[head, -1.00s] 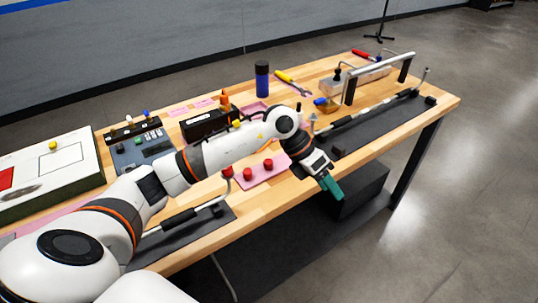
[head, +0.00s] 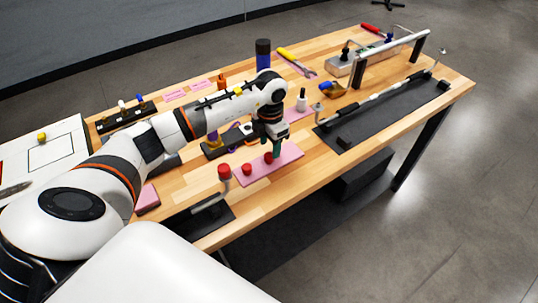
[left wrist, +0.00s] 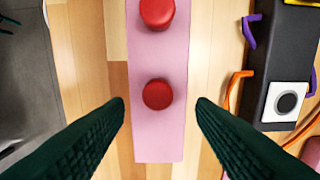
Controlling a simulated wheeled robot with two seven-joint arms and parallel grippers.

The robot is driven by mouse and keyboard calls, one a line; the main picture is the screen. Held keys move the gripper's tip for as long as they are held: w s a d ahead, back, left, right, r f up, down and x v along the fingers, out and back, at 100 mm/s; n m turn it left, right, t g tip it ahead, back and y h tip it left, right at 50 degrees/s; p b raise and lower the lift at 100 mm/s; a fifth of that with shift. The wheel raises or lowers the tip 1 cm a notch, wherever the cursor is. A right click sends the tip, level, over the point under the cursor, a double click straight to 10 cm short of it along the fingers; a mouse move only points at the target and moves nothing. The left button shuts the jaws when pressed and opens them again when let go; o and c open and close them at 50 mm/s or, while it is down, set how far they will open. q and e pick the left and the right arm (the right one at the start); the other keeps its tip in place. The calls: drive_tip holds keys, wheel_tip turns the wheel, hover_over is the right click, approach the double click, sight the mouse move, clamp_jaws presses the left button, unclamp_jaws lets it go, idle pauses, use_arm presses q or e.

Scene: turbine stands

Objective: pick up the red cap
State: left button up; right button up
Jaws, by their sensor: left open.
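Two red caps stand on a pink mat (head: 287,160) on the wooden table. One red cap (head: 269,158) is at the tips of my left gripper (head: 272,150), which points down over the mat. In the left wrist view this cap (left wrist: 158,94) lies between the two green fingers (left wrist: 160,105), with a visible gap on both sides. The other red cap (head: 247,169) is to its left in the head view. It shows at the top of the left wrist view (left wrist: 157,12). My left gripper is open and empty. My right gripper is not in view.
A red-topped rod (head: 224,174) stands close left of the mat. A black fixture with purple and orange parts (left wrist: 287,95) lies beside it in the left wrist view. A white bottle (head: 301,101) and a dark mat with a long rod (head: 385,113) are to the right.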

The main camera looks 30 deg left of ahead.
sight(269, 155)
use_arm(q)
drive_tip(key=f, duration=0.1)
drive_tip(key=f+p, duration=0.1)
drive_tip(key=f, duration=0.1)
drive_tip(key=shift+s+f+p, duration=0.2)
drive_tip(key=shift+s+p, duration=0.1)
drive_tip(key=shift+f, duration=0.3)
drive_tip(key=shift+w+f, duration=0.1)
drive_tip(key=shift+c, duration=0.3)
clamp_jaws()
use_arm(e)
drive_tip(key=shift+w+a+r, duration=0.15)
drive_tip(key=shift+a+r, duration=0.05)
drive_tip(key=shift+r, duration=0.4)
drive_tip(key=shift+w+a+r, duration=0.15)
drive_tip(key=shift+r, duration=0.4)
